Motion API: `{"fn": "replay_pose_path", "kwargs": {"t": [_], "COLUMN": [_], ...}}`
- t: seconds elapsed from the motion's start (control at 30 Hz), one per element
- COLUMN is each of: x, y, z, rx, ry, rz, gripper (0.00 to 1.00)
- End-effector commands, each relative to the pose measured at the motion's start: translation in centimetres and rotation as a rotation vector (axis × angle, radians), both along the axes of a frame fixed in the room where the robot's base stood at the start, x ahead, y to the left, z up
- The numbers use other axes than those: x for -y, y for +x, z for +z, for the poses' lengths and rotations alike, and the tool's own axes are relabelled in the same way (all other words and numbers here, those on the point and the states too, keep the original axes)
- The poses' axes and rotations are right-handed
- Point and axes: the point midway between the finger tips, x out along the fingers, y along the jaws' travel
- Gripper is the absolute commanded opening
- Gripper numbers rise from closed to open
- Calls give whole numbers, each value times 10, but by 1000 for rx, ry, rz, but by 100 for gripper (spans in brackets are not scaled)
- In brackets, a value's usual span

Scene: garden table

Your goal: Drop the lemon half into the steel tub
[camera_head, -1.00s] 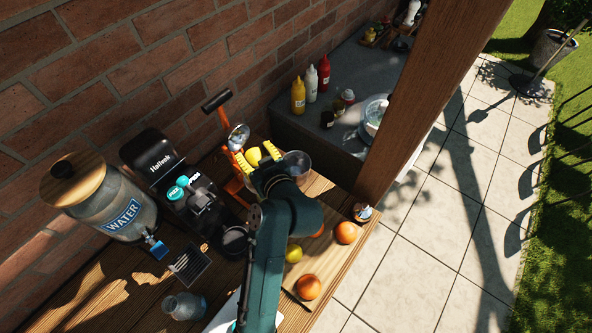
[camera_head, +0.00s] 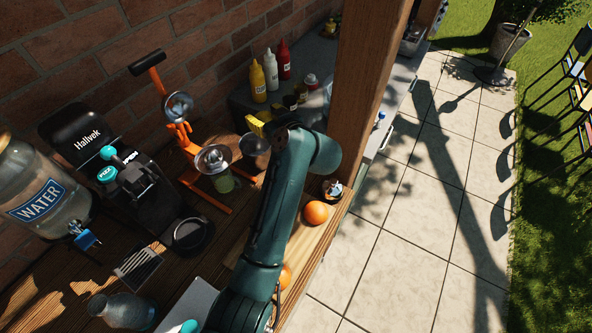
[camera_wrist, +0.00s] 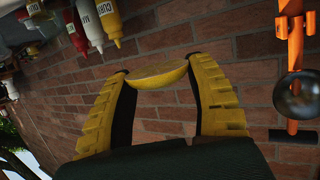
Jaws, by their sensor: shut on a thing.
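My gripper (camera_head: 260,122) is shut on the lemon half (camera_wrist: 158,77). In the wrist view the lemon half sits between the tips of the yellow fingers, a pale rim and a rounded yellow side showing. In the head view the lemon half cannot be made out clearly. The steel tub (camera_head: 255,148) is the grey open vessel on the wooden table, right of the orange press. In the head view my gripper appears just beyond the tub's upper rim; its height above it is hard to tell. The tub is not seen in the wrist view.
Sauce bottles (camera_head: 271,75) stand behind. An orange (camera_head: 316,212) lies at right near the wooden post (camera_head: 362,90). A brick wall (camera_head: 100,55) closes the back.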

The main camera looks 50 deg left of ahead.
Motion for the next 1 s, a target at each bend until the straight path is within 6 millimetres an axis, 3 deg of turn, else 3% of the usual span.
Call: {"fn": "replay_pose_path", "kwargs": {"t": [0.1, 0.27, 0.7, 0.97, 1.0], "x": [-14, -16, -15, -15, -15], "y": [-8, -11, -10, -10, -10], "z": [2, -4, -56, -57, -57], "rx": [1, -2, -1, 0, -1], "ry": [2, 0, 1, 1, 1], "rz": [24, 30, 26, 26, 26], "gripper": [19, 19, 19, 19, 60]}}
